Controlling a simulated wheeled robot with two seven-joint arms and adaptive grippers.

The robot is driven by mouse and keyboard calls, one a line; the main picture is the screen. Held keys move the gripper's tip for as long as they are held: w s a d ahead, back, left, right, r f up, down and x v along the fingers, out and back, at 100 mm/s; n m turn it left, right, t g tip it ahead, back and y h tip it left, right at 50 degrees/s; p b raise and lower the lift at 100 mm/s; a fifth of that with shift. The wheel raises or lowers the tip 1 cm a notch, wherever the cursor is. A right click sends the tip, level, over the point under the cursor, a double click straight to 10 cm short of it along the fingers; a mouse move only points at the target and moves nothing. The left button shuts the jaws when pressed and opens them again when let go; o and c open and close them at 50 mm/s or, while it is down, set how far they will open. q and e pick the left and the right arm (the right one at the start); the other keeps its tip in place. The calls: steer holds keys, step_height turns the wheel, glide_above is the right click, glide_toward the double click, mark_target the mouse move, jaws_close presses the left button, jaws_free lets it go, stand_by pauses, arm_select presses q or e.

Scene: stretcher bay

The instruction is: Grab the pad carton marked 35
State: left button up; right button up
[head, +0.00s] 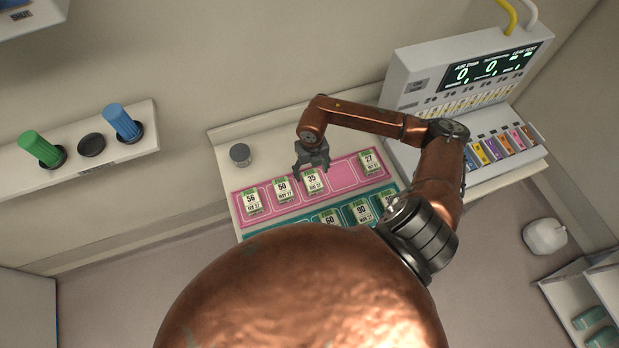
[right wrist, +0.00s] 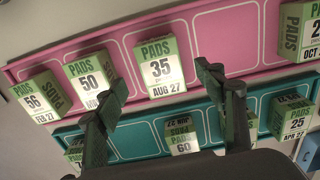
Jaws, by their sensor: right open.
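The pad carton marked 35 (head: 313,183) is a small white and green box standing in a slot of the pink tray (head: 342,175). My right gripper (head: 312,160) is open and empty, just above and behind that carton in the head view. In the right wrist view its two fingers (right wrist: 165,85) spread to either side below the carton, apart from it. My left gripper is not in view.
A teal tray (right wrist: 140,136) with more cartons lies in front. A grey monitor unit (head: 460,75) stands at right.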

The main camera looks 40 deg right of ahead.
mark_target(312, 180)
steer(key=shift+s+f, duration=0.15)
steer(key=shift+f, duration=0.25)
step_height(312, 180, down, 4)
steer(key=shift+s+f+p, duration=0.1)
steer(key=shift+f+p, duration=0.05)
steer(key=shift+p, duration=0.9)
steer(key=shift+f, duration=0.4)
steer(key=shift+c, duration=0.2)
steer(key=c, duration=0.5)
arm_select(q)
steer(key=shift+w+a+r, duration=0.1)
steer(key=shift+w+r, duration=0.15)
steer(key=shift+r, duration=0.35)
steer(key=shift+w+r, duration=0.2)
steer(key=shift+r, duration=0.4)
arm_select(e)
steer(key=c, duration=0.9)
steer(key=shift+o, duration=0.2)
steer(key=shift+r, duration=0.1)
